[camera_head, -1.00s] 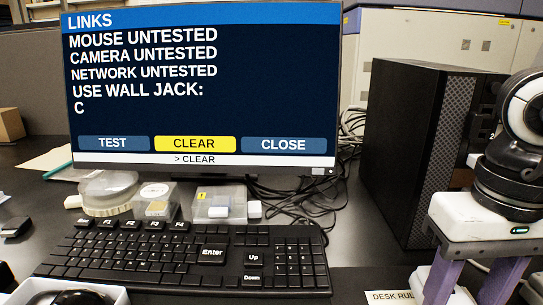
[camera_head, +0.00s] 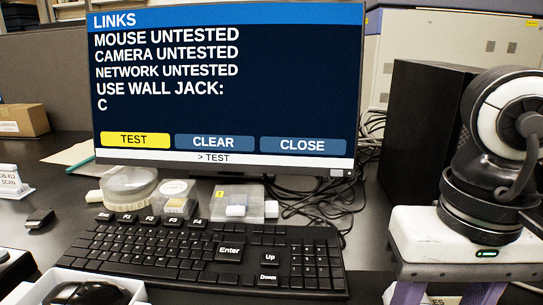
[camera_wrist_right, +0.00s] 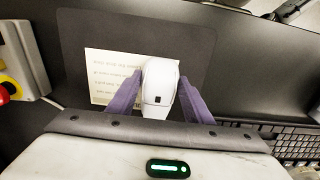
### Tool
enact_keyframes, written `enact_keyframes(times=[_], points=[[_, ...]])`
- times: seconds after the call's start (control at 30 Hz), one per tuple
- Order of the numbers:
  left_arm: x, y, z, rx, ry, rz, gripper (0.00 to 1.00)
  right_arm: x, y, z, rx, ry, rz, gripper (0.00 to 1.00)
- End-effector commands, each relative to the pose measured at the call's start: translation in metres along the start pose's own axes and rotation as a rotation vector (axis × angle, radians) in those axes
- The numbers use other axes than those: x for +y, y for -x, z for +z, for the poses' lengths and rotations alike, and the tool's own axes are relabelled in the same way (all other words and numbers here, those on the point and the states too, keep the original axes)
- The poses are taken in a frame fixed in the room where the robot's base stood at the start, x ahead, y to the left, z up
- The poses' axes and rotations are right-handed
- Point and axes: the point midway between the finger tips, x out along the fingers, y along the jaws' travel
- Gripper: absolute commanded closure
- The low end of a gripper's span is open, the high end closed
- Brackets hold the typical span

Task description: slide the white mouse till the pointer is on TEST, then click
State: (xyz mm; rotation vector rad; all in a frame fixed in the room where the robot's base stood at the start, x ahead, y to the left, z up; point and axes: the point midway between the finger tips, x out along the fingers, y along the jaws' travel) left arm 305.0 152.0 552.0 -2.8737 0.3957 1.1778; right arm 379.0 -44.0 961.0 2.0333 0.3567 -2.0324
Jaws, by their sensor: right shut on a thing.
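The monitor (camera_head: 230,90) shows a LINKS screen. Its TEST button (camera_head: 135,139) is yellow, while CLEAR (camera_head: 213,142) and CLOSE (camera_head: 303,145) are blue. The line under them reads "> TEST", and the mouse line reads UNTESTED. No separate arrow pointer shows. In the right wrist view the white mouse (camera_wrist_right: 160,82) lies on a dark mat (camera_wrist_right: 188,42), over part of a printed note. My right gripper (camera_wrist_right: 159,98) is shut on the mouse, one purple finger on each side. It also shows at the lower right of the head view (camera_head: 440,293). My left gripper is out of view.
The black keyboard (camera_head: 200,254) lies in front of the monitor, with small clear boxes (camera_head: 236,202) behind it. A black mouse (camera_head: 88,293) sits in a white tray (camera_head: 137,292) at lower left. A box with a red knob (camera_wrist_right: 8,88) stands left of the mat.

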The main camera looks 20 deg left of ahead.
Motion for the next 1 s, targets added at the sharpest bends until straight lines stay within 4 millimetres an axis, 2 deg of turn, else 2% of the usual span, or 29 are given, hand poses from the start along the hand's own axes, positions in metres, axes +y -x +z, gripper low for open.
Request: enact_keyframes(times=[0.43, 0.93, 0.97, 1.0], points=[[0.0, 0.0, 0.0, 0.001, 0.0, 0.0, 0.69, -0.029, 0.0, 0.007, -0.001, 0.003, 0.0, 0.8], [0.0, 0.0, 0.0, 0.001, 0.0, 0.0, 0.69, -0.032, 0.0, 0.008, -0.001, 0.001, 0.0, 0.8], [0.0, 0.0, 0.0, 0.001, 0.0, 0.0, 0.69, -0.032, 0.0, 0.008, -0.001, 0.001, 0.0, 0.53], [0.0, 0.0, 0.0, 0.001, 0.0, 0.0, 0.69, -0.032, 0.0, 0.008, -0.001, 0.001, 0.0, 0.46]])
